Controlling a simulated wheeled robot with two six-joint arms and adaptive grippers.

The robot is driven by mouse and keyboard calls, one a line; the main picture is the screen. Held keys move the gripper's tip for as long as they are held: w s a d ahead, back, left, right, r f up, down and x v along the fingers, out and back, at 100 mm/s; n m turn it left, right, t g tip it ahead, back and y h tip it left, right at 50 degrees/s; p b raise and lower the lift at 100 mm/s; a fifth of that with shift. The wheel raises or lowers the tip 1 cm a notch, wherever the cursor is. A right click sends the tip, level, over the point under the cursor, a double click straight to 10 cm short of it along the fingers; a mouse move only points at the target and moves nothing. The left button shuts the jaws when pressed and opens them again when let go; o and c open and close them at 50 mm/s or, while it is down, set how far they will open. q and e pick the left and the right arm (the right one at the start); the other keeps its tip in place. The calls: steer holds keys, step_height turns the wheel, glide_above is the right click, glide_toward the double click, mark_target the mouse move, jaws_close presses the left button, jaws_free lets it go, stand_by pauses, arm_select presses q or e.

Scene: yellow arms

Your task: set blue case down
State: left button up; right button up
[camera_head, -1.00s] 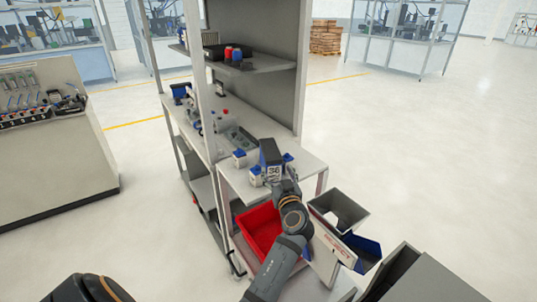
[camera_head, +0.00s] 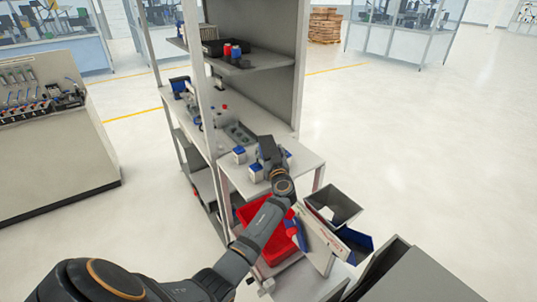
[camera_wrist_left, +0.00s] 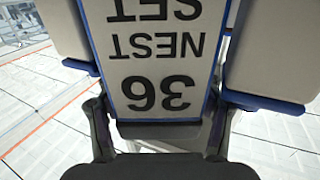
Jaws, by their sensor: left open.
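The blue case (camera_wrist_left: 155,60) fills the middle of the left wrist view. The case's underside is hidden. My right gripper is not in view.
Small white-and-blue boxes (camera_head: 239,154) stand close beside the case. Below the bench are a red bin (camera_head: 252,212), a grey hopper (camera_head: 333,203) and a blue bin (camera_head: 357,244). A shelf (camera_head: 245,63) with red and blue items rises behind.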

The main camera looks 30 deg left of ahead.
arm_select(q)
steer(key=shift+d, duration=0.1)
steer(key=shift+r, duration=0.1)
steer(key=shift+c, duration=1.3)
steer(key=c, duration=1.1)
steer(key=shift+o, duration=0.2)
steer(key=shift+r, duration=0.1)
